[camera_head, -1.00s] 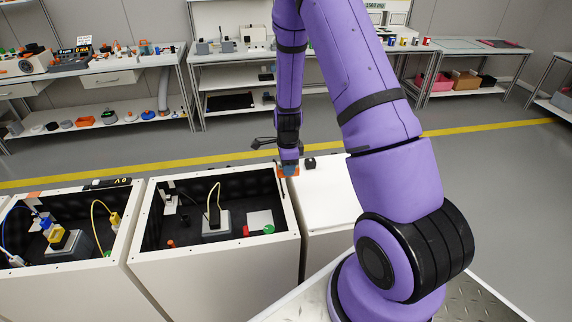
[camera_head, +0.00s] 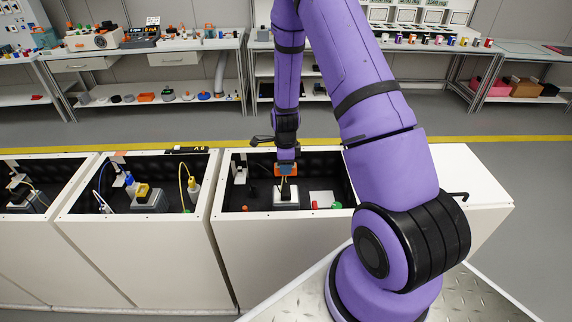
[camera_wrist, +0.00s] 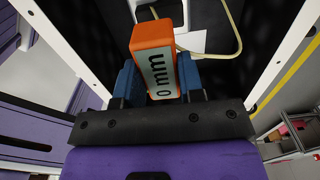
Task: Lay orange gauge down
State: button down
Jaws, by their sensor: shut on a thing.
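The orange gauge (camera_wrist: 152,38) has a pale face with "0 mm" readable in the wrist view. My gripper (camera_wrist: 159,80) is shut on it, with one blue finger on each side. In the head view the gauge (camera_head: 287,168) is a small orange patch at the end of my purple arm, in my gripper (camera_head: 286,174). It is held above the open black-lined cabinet (camera_head: 216,182), over a grey-white block with a dark top (camera_head: 286,199). The gap between gauge and block is hard to judge.
Inside this cabinet are a white plate (camera_head: 322,198), a green round piece (camera_head: 336,205) and a cable by the block. A cabinet with blue and yellow parts (camera_head: 148,197) stands to the left. A closed white top (camera_head: 465,175) lies to the right.

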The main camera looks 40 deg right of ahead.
aim_at(286, 189)
jog(key=shift+f, duration=3.7)
jog(key=shift+f, duration=0.3)
jog(key=c, duration=0.7)
grip_release()
jog(key=shift+o, duration=0.2)
